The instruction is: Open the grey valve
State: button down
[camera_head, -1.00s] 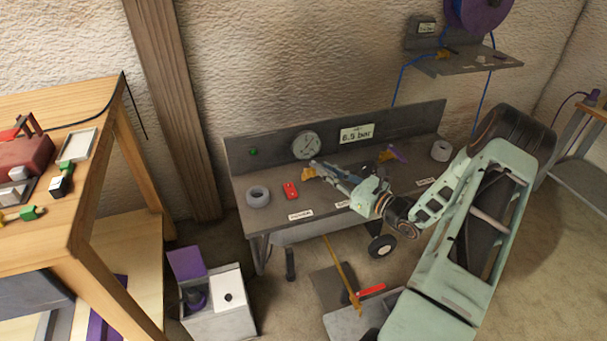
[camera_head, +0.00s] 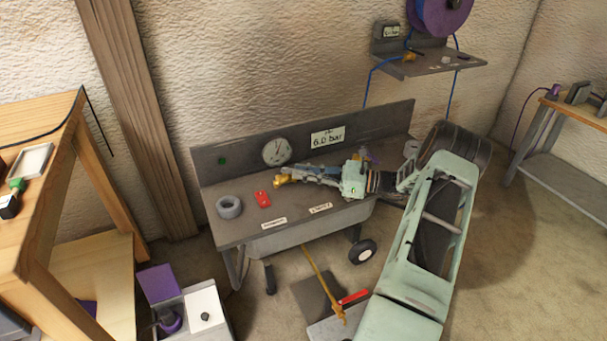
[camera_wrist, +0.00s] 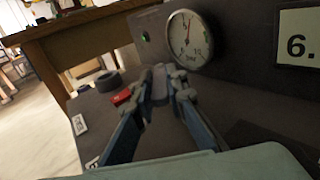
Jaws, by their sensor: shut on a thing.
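The grey valve has a brass body (camera_head: 284,179) on the bench top, below the gauge in the head view. Its grey lever (camera_wrist: 159,88) shows between my fingertips in the wrist view. My gripper (camera_head: 303,174) is shut on this lever, reaching in from the right nearly level. The fingers hide most of the lever in the head view, so its exact angle is hard to tell there. A round gauge (camera_head: 276,151) and a sign (camera_head: 328,136) reading about 6.0 bar are on the back panel.
A red part (camera_head: 263,199) and a grey ring (camera_head: 229,207) lie left of the valve on the bench (camera_head: 232,236). A purple handle (camera_head: 371,157) is partly hidden behind my wrist. A wooden table (camera_head: 60,165) stands at the left.

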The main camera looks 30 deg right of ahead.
dwell(0.3)
jog(key=c, duration=1.9)
grip_release()
jog(key=shift+c, duration=0.2)
jog(key=shift+d, duration=0.1)
jog(key=v, duration=1.1)
jog(key=shift+s+d, duration=0.3)
jog(key=shift+c, duration=0.5)
